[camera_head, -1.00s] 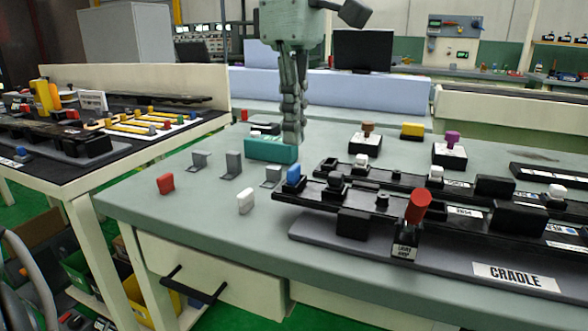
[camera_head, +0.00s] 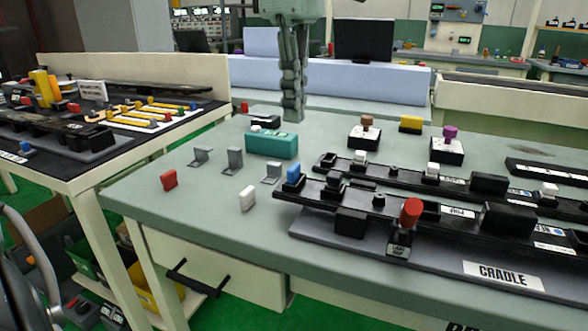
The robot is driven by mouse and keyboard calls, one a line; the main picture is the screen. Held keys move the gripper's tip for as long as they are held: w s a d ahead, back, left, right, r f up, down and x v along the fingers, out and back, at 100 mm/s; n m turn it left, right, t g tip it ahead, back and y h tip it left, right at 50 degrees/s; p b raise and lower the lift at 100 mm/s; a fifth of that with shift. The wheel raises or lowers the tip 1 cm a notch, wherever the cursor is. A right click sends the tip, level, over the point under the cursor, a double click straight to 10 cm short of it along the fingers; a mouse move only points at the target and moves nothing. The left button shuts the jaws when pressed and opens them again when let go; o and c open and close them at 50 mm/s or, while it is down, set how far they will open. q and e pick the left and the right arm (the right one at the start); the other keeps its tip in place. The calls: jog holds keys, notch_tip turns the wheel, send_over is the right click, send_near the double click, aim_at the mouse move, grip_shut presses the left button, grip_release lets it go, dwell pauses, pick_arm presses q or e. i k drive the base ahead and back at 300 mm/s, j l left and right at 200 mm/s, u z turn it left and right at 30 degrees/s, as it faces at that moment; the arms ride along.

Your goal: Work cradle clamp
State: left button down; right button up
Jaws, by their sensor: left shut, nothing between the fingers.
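The cradle (camera_head: 505,276) is a long dark grey base with a "CRADLE" label at the front right of the table. Black trim rails lie along it. At its front edge stands a small black labelled block (camera_head: 399,242) topped by a red cylindrical handle (camera_head: 411,211), which looks like the clamp. The handle looks short and nearly upright. My left gripper (camera_head: 292,118) points down over the back of the table, behind the teal block. It is shut and empty, well apart from the red handle. My right gripper is not in view.
A teal block (camera_head: 271,145), grey brackets (camera_head: 235,161), a red block (camera_head: 169,180) and a white block (camera_head: 247,199) stand left of the cradle. Blocks with brown (camera_head: 368,121) and purple (camera_head: 450,132) knobs stand behind it. The table's left front is mostly clear.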

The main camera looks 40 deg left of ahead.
aim_at(410, 212)
jog(key=k, duration=1.5)
